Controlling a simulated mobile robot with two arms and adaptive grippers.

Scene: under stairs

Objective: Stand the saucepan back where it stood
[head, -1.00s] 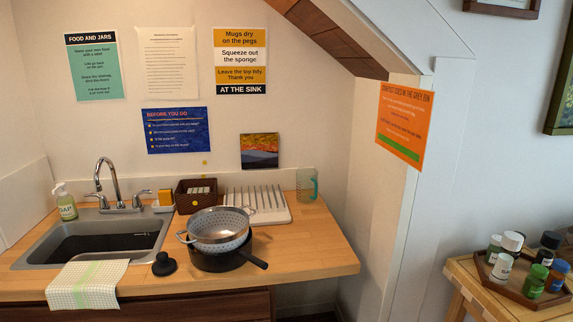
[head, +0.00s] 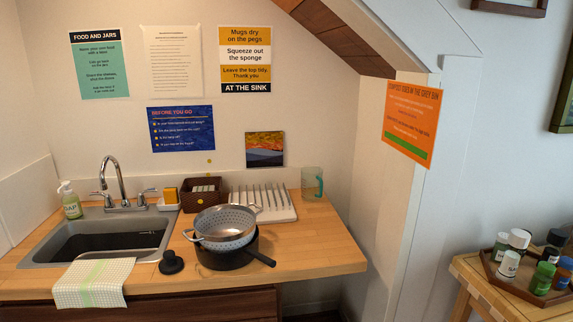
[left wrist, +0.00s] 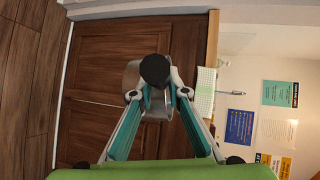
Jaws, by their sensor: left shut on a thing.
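In the left wrist view my left gripper (left wrist: 158,97) is shut on a steel vessel with a thick black end (left wrist: 155,70), which looks like the saucepan (left wrist: 132,76). Its black end hides much of it, so its exact tilt is unclear. It is in front of the brown cabinet doors (left wrist: 100,100), apart from the worktop. In the head view a dark pan (head: 228,257) with a black handle stands on the wooden worktop (head: 318,250), with a grey colander (head: 225,227) on top. Neither gripper shows in the head view.
A black stopper (head: 171,263) and a cloth (head: 92,283) lie near the sink (head: 100,241). A dish rack (head: 262,203), a basket (head: 201,195) and a glass jug (head: 312,183) stand behind. The worktop's right front part is clear. A tray of bottles (head: 518,280) stands at right.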

